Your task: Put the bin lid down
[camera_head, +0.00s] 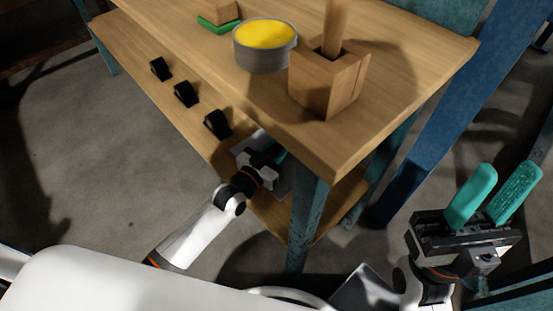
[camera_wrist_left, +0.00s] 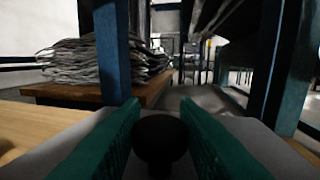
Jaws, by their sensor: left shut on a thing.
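The grey bin lid (camera_head: 284,186) shows partly at the lower shelf of the wooden table, under the table top's edge. In the left wrist view the lid (camera_wrist_left: 60,150) spreads flat below the fingers. Its round black knob (camera_wrist_left: 160,138) sits between the two green fingers. My left gripper (camera_head: 277,158) is shut on this knob; its fingertips are partly hidden by the table top. I cannot tell whether the lid touches the shelf. My right gripper (camera_head: 490,200) is open and empty, at the right, away from the table.
The table top (camera_head: 400,60) holds a wooden block with a peg (camera_head: 325,85) and a grey tub with yellow contents (camera_head: 265,45). Several black fittings (camera_head: 184,93) line the lower shelf (camera_head: 130,45). A table leg (camera_head: 305,220) stands right of my left gripper. Stacked sheets (camera_wrist_left: 100,60) lie ahead.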

